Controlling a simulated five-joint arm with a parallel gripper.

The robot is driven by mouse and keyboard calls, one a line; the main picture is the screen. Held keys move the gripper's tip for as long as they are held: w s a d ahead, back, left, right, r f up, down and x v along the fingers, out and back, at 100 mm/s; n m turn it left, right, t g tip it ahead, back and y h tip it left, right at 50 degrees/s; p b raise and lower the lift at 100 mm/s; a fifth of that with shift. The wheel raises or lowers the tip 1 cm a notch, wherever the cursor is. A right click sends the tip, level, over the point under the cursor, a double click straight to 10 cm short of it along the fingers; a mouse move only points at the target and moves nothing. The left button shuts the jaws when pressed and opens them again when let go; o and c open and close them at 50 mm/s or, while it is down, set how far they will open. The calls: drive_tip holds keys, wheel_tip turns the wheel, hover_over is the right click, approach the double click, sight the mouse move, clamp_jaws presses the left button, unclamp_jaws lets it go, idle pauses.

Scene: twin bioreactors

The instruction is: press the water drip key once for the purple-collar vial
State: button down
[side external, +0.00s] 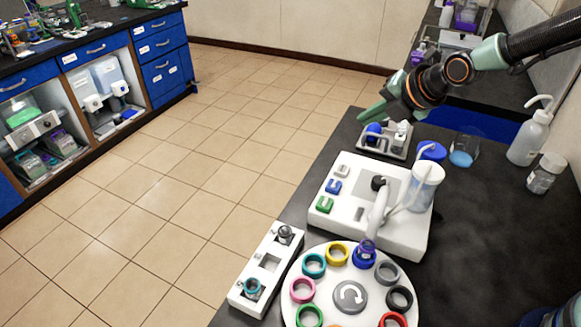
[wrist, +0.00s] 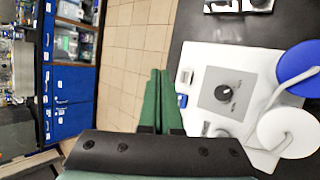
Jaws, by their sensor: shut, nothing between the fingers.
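The white station (side external: 400,240) has a pale key (side external: 342,171), a blue key (side external: 333,187) and a green key (side external: 324,205) along its left side. Their marks are too small to read. The vial with the purple collar (side external: 367,244) stands in the blue ring (side external: 363,259) of the white turntable, below the white spout (side external: 379,210). My gripper (side external: 362,117) is shut and empty, raised beyond the station. In the wrist view, its green fingers (wrist: 160,73) are left of the pale key (wrist: 186,76) and blue key (wrist: 182,100); the green key does not show.
A dark knob (side external: 379,183) and a clear water vessel (side external: 425,185) stand on the station. A white rack (side external: 268,263) lies left of the turntable (side external: 350,297). A small grey tray (side external: 398,151), beaker (side external: 463,150) and wash bottle (side external: 530,135) stand behind. The counter's right part is clear.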

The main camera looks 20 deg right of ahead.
sight(345, 172)
drive_tip(key=n, duration=0.1)
drive_tip(key=w+a+f+n, duration=0.1)
drive_tip(key=n, duration=0.1)
drive_tip(key=a+f+n, duration=0.1)
drive_tip(key=shift+w+a+f+y, duration=0.2)
drive_tip(key=shift+w+a+y, duration=0.1)
drive_tip(key=shift+w, duration=0.1)
drive_tip(key=shift+d+f, duration=0.1)
drive_tip(key=shift+f, duration=4.3)
drive_tip(key=shift+f, duration=0.15)
drive_tip(key=shift+f, duration=0.25)
drive_tip(key=shift+f, duration=0.45)
drive_tip(key=shift+r, duration=0.85)
